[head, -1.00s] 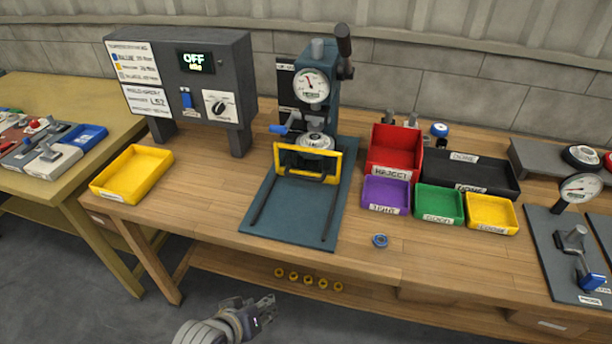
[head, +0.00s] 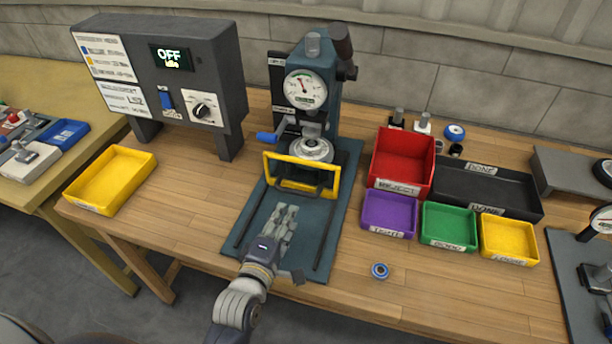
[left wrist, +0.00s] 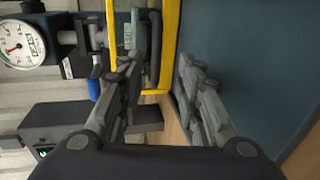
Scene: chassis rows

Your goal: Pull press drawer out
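The press (head: 318,105) stands on a dark blue-green base plate (head: 330,225) with two dark rails. Its drawer front is a yellow frame (head: 338,180) with a dark handle, close to the press below the dial. My left gripper (head: 284,214) is over the front of the plate, short of the yellow frame and pointing at it. In the left wrist view its two fingers (left wrist: 158,68) are apart with nothing between them. The yellow frame (left wrist: 171,45) and dark handle (left wrist: 154,48) show beyond the fingertips, apart from them. My right gripper is not in view.
A control box (head: 228,90) reading OFF and a yellow tray (head: 83,207) stand left of the press. A red bin (head: 402,160), a purple bin (head: 388,228) and other bins stand to its right. A small blue ring (head: 379,270) lies near the table's front edge.

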